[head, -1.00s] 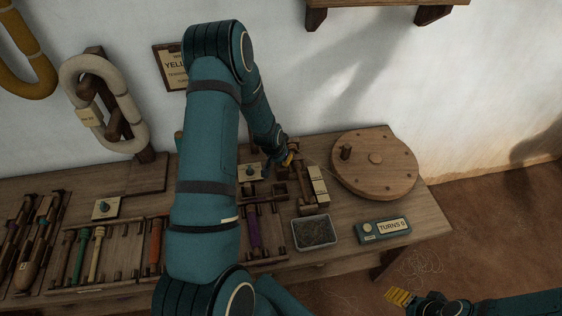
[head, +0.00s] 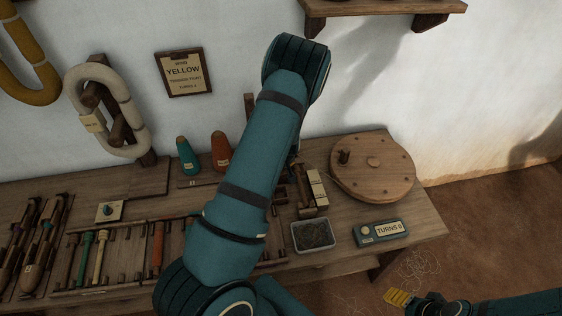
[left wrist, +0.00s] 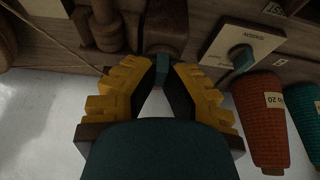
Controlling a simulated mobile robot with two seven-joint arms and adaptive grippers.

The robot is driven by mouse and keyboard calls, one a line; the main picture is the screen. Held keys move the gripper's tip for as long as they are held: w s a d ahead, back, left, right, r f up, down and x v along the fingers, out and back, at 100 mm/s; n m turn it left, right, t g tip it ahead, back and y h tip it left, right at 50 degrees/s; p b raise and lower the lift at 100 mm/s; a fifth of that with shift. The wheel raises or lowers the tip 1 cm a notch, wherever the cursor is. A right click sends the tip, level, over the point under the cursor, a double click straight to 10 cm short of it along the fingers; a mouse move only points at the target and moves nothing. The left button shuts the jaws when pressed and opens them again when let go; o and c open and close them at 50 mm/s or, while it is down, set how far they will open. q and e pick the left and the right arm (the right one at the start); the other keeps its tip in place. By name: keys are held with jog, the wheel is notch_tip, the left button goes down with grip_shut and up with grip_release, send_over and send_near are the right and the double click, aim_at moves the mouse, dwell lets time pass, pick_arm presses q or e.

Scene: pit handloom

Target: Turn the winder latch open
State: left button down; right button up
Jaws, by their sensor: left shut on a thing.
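In the left wrist view my left gripper (left wrist: 162,82) has its yellow-padded fingers closed on a small teal piece, which looks like the winder latch (left wrist: 162,66), in front of a dark wooden block. How far the latch is turned cannot be told. In the head view my left arm hides the left gripper and the latch. The winder's round wooden wheel (head: 385,178) with its dark handle stands at the right end of the bench. My right gripper (head: 399,297) is at the bottom right, off the bench; its jaw opening is unclear.
A plate with a teal knob (left wrist: 243,58) sits close beside my left gripper. An orange cone (head: 221,148) and a green cone (head: 187,156) stand at the back. A grey tray (head: 313,249) and a counter reading TURNS 0 (head: 381,232) lie in front of the wheel.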

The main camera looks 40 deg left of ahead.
pick_arm(q)
jog(key=shift+s+f, duration=0.1)
dwell(0.4)
jog(key=c, duration=1)
grip_release()
jog(key=shift+c, duration=0.2)
jog(key=shift+d+r, duration=0.1)
jog(key=shift+r, duration=0.45)
jog(key=v, duration=1.1)
